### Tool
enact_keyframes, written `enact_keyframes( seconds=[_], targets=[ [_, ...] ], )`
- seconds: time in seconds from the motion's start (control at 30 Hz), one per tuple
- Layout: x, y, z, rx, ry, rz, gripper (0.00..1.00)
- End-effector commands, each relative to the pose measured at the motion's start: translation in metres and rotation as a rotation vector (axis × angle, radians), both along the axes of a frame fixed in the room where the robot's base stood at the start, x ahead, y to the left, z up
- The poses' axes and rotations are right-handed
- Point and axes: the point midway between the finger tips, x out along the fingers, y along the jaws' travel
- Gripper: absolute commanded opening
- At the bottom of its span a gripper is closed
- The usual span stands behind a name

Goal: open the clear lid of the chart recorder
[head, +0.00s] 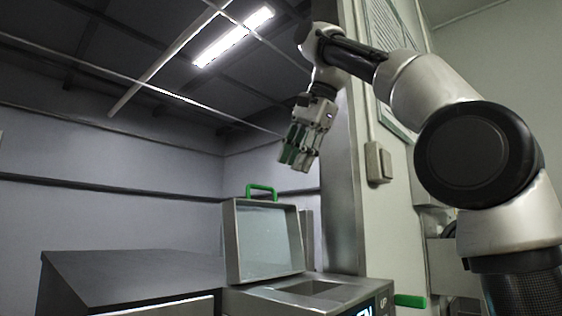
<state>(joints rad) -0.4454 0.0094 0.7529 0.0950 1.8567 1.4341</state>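The chart recorder (255,303) is a grey metal housing at the bottom centre of the head view, with a recess in its top. Its clear lid (262,243), a grey frame around a transparent pane, stands nearly upright at the left of the recess. A green handle (262,189) sits on the lid's upper edge. My gripper (294,165) hangs above and a little right of the handle in the picture, apart from it, fingers pointing down. Nothing shows between the fingers, but their gap is too small to read.
A dark flat-topped metal cabinet (130,277) adjoins on the left. A pillar (342,190) and a wall with a switch box (377,162) stand behind on the right. A green handle (410,301) sticks out at the lower right, beside a partly cut-off display marked UP.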

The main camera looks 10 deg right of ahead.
Motion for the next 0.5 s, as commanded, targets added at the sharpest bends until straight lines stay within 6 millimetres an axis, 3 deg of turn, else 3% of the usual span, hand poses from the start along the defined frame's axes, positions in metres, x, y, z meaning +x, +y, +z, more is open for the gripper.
enact_keyframes(
  seconds=[0.2, 0.5],
  targets=[
    [-0.029, -0.021, 0.0, 0.002, 0.0, 0.0, 0.32],
    [-0.037, -0.026, -0.001, 0.001, 0.001, 0.001, 0.32]
  ],
)
